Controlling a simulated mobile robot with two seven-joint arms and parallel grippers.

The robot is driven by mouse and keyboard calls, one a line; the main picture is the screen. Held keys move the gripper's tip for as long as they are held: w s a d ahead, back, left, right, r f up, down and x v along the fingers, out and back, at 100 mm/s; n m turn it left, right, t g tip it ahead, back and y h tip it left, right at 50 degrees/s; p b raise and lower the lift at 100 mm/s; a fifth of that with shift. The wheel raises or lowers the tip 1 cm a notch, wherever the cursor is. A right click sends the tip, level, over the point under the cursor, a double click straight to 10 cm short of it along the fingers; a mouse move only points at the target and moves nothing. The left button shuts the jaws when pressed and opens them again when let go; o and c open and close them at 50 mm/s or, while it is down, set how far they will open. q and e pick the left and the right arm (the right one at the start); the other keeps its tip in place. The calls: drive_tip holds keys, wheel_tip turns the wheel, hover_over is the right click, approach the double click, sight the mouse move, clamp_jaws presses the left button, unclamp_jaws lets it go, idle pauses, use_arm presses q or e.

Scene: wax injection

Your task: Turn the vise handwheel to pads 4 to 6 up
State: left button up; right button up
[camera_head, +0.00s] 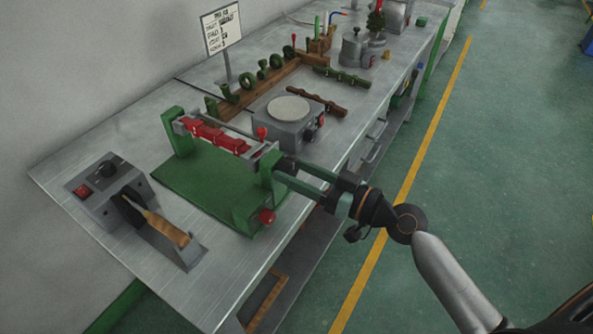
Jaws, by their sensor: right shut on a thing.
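The green vise (195,188) stands on the metal bench, with two upright posts on its base plate. A bar with red pads (213,135) lies between the posts; small marks on the pads are too small to read. My right gripper (288,169) comes in from the right and is shut at the right post, at the end of the bar. It appears to be shut on the dark handwheel there, which its fingers mostly hide. My left gripper is not in view.
A grey control box (97,190) with a wood-handled tool in its holder stands at the front left. A grey hotplate (290,121) stands just behind the vise. Dark green rings, brown and green bars and a sign (221,29) are farther back. The floor at right is clear.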

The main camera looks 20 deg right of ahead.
drive_tip(key=shift+m, duration=1.9)
drive_tip(key=shift+w+d+m+p, duration=0.1)
drive_tip(key=shift+m+p, duration=0.25)
drive_tip(key=shift+m, duration=1.85)
drive_tip(key=shift+m+p, duration=0.5)
drive_tip(key=shift+m, duration=1.6)
drive_tip(key=shift+f+m+p, duration=0.1)
drive_tip(key=shift+m+p, duration=0.55)
drive_tip(key=shift+m, duration=1.55)
drive_tip(key=shift+m+p, duration=1.2)
drive_tip(key=shift+m, duration=1.7)
drive_tip(key=shift+f+m+p, duration=0.15)
drive_tip(key=shift+m+p, duration=1.15)
drive_tip(key=shift+m, duration=1.3)
drive_tip(key=shift+m+p, duration=0.35)
drive_tip(key=shift+m, duration=1.05)
drive_tip(key=shift+f+m, duration=0.1)
drive_tip(key=shift+m, duration=2.1)
